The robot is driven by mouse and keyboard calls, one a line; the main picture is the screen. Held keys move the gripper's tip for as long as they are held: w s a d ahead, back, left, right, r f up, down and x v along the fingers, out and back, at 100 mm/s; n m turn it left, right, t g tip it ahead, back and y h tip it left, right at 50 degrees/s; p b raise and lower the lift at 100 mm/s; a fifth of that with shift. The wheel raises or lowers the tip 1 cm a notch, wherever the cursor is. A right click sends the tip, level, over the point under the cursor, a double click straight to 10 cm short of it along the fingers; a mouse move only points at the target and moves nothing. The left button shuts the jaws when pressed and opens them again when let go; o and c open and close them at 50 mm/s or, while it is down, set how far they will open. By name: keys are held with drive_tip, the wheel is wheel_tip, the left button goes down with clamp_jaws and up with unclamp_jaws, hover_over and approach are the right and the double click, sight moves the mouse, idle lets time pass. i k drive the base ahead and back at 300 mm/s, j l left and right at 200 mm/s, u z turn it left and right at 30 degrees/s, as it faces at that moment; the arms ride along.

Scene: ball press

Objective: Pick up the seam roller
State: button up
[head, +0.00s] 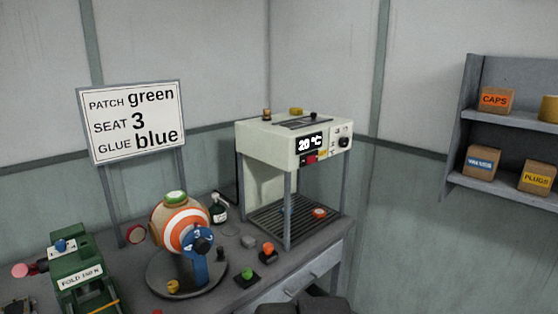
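I cannot make out a seam roller for certain in the head view. A small round red piece with a tan rim (136,233) is at the back of the bench, left of the striped ball (181,226); I cannot tell what it is. The ball is white and orange with a green top and sits on a dark round base, behind a blue stand (198,265) with a numbered dial. My gripper is not recognisable in the view; only a dark shape, perhaps part of my arm, shows at the bottom edge.
A cream press (290,143) reading 20 °C stands over a slatted grate at the bench's back right. A green folding device (82,279) stands at left. Orange (268,250) and green (246,274) buttons sit between. A sign (132,122) stands behind; a shelf (500,118) holds boxes.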

sight(269, 256)
drive_tip(key=k, duration=0.1)
drive_tip(key=i+l+u, duration=0.1)
drive_tip(key=i+u, duration=0.35)
drive_tip(key=i+l+u, duration=0.15)
drive_tip(key=u, duration=0.25)
drive_tip(key=i+l+u, duration=0.45)
drive_tip(key=k+j, duration=0.05)
drive_tip(key=j, duration=0.05)
